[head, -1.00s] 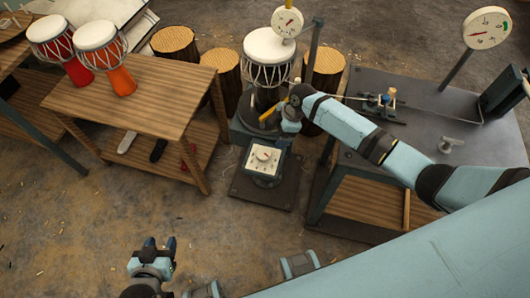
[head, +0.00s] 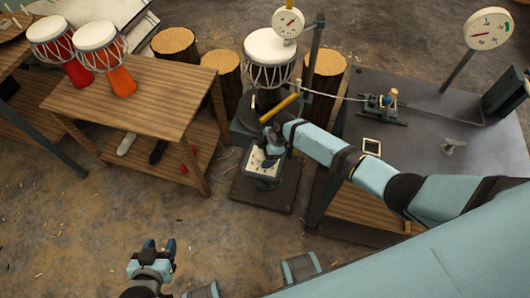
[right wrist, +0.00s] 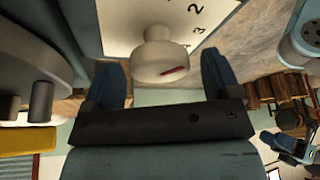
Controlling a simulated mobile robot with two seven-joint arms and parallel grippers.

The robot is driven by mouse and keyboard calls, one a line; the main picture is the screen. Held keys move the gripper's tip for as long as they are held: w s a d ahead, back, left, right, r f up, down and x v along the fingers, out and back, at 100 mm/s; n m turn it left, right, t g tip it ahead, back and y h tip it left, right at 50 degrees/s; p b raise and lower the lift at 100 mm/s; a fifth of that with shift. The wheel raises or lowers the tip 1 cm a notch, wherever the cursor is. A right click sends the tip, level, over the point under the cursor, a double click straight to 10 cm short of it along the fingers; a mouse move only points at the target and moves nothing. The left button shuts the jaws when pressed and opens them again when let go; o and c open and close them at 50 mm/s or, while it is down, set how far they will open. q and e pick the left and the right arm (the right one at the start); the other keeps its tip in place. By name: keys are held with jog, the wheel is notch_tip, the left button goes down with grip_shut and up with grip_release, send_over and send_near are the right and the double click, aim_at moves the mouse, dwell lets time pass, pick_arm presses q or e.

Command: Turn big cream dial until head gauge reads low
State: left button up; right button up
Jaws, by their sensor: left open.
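The cream dial (right wrist: 158,52) is a round knob with a red mark, on a white plate numbered 2, 3, 4. In the head view its plate (head: 256,164) tops a dark box below the drum, partly hidden by my gripper. My right gripper (head: 268,152) is over it, pointing down. In the right wrist view its fingers (right wrist: 163,82) are open on either side of the dial, with gaps showing. A round white gauge (head: 288,22) with a red needle stands by the white drumhead (head: 268,46); its reading is too small to tell. My left gripper (head: 160,246) is open and empty, low in the view.
A yellow bar (head: 281,107) lies above the dial box. A wooden table (head: 150,90) with two drums is left. Log stumps (head: 325,70) stand behind.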

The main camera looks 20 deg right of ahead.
jog(key=c, duration=0.9)
jog(key=shift+o, duration=0.2)
jog(key=shift+s+r+m+t+p, duration=0.1)
jog(key=shift+m+t+p, duration=0.2)
jog(key=shift+m+p, duration=0.55)
jog(key=shift+m+t+p, duration=0.4)
jog(key=shift+m+p, duration=0.4)
jog(key=shift+m, duration=0.45)
jog(key=shift+m+t+h+p, duration=0.65)
jog(key=shift+m+p, duration=0.55)
jog(key=shift+m, duration=0.6)
